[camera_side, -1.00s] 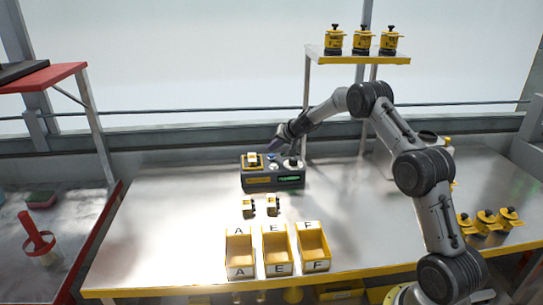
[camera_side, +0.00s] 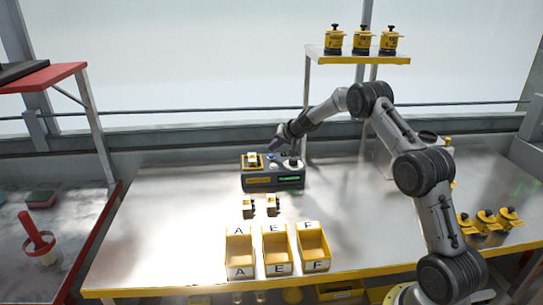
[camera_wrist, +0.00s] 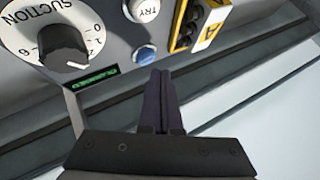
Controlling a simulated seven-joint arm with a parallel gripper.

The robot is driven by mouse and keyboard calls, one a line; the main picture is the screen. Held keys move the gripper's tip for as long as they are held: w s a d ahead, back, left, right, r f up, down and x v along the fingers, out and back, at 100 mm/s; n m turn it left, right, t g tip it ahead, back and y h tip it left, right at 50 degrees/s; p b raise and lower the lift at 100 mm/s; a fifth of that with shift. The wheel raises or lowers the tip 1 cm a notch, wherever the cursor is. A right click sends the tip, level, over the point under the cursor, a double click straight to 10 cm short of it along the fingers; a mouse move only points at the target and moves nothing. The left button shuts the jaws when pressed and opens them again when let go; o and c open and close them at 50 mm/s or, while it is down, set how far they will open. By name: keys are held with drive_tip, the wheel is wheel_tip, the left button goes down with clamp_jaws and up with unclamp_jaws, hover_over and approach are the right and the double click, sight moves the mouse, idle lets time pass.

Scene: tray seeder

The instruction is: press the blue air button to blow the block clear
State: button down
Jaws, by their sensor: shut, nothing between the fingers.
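The blue air button (camera_wrist: 146,55) shows in the wrist view on the grey panel of the seeder box (camera_side: 262,182). My gripper (camera_wrist: 160,72) is shut and empty. Its fingertips are just beside the button, a little below and to the right of it in the picture; whether they touch it I cannot tell. In the side view my gripper (camera_side: 271,147) is over the back of the box. A white block (camera_side: 253,158) sits in a yellow-edged holder at the box's left end. The holder also shows partly at the top of the wrist view (camera_wrist: 190,24).
The panel also carries a white TRY button (camera_wrist: 143,10), a suction knob (camera_wrist: 65,45) and a green display (camera_wrist: 96,78). Yellow bins (camera_side: 277,269) and two small yellow parts stand in front of the box. A shelf (camera_side: 358,60) stands behind on the right.

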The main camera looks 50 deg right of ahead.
sight(273, 156)
drive_tip(key=shift+f, duration=0.2)
drive_tip(key=shift+f, duration=0.25)
drive_tip(key=shift+f, duration=0.65)
idle(1.0)
drive_tip(key=shift+r, duration=1)
drive_tip(key=shift+r, duration=0.1)
drive_tip(key=shift+r, duration=2.45)
